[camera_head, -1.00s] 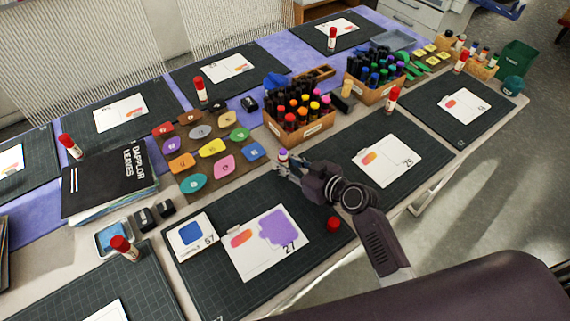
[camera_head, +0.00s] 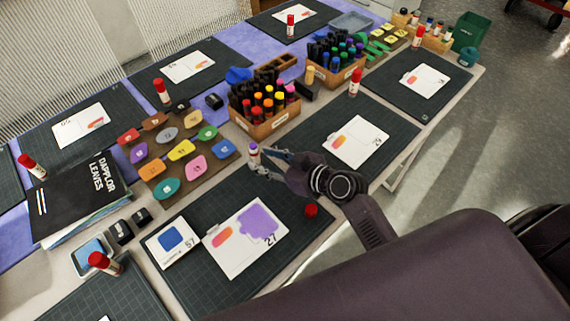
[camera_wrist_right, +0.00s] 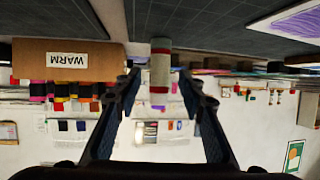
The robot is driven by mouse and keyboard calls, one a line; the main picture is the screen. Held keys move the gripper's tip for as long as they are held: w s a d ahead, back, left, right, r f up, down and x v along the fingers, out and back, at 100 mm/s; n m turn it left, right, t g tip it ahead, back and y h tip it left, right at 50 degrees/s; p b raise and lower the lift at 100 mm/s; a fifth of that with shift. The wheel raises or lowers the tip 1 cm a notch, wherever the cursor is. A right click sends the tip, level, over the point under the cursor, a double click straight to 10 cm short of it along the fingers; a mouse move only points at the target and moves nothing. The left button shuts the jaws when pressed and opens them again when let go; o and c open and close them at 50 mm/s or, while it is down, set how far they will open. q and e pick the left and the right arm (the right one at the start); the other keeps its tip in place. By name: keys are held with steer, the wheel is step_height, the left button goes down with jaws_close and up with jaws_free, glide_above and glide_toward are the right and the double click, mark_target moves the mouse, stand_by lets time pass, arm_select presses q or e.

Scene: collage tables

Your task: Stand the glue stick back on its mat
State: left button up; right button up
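The glue stick (camera_head: 254,155) stands upright, without a red cap, by the far corner of the dark mat (camera_head: 195,205) holding the 27 card. I cannot tell if its base is on the mat or just off it. My right gripper (camera_head: 259,161) is open, with its fingers at the stick. In the right wrist view, which is upside down, the glue stick (camera_wrist_right: 160,65) shows in the gap between the spread fingertips (camera_wrist_right: 160,78), apart from both. A red cap (camera_head: 311,210) lies on the mat's right part. My left gripper is not in view.
A wooden marker box (camera_head: 265,131) stands just behind the stick. A board of coloured pieces (camera_head: 151,170) lies to its left. White cards (camera_head: 245,255) cover the mat's middle. Other mats with capped glue sticks surround this one. The mat's right part is mostly clear.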

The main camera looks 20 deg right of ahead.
steer(key=b+v, duration=0.1)
steer(key=v, duration=0.7)
steer(key=shift+s+d+r, duration=0.1)
steer(key=shift+s, duration=0.1)
steer(key=shift+s+d, duration=0.1)
